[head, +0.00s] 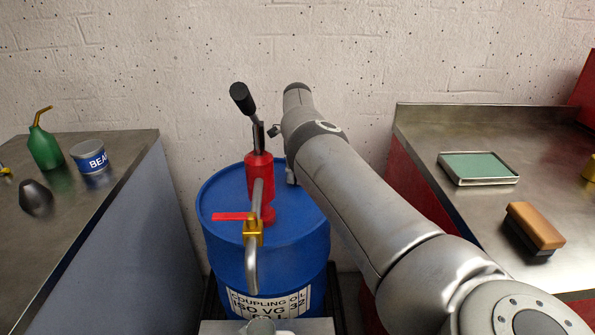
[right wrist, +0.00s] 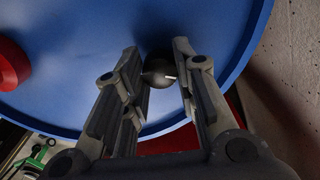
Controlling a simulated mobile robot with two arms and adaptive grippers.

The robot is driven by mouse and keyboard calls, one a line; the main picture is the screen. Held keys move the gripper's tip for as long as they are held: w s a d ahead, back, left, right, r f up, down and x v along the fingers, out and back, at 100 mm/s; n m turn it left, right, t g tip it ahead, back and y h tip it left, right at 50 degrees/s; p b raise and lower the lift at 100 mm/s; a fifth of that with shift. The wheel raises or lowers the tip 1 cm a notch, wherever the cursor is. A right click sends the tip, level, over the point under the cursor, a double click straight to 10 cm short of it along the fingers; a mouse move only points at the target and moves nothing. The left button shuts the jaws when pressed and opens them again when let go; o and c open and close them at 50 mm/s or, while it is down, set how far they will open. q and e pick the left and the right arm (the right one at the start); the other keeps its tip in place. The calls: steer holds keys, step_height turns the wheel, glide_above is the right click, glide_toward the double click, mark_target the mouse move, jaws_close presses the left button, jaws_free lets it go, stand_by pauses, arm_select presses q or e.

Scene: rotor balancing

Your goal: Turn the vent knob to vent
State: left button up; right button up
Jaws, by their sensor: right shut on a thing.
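The vent knob (right wrist: 157,72) is a small dark round knob with a white pointer mark, on the blue drum's lid near its rim. In the right wrist view, my right gripper (right wrist: 160,58) has its two fingers on either side of the knob and is shut on it. The blue drum (head: 222,195) stands in the middle of the head view. There my arm hides the knob, and only a little of my right gripper (head: 291,173) shows at the lid's right side. The pointer's exact setting cannot be told. My left gripper is not in view.
A red hand pump (head: 259,174) with a black-gripped lever, a brass valve (head: 252,234) and a red handle rises from the lid. The left bench holds a green oil can (head: 45,148) and a tin (head: 90,157). The right bench holds a tray (head: 480,183) and a brush (head: 536,226).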

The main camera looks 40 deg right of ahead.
steer(key=m, duration=0.5)
steer(key=shift+m, duration=2.5)
steer(key=o, duration=1.1)
steer(key=shift+c, duration=0.2)
steer(key=shift+r, duration=0.1)
step_height(320, 180, up, 12)
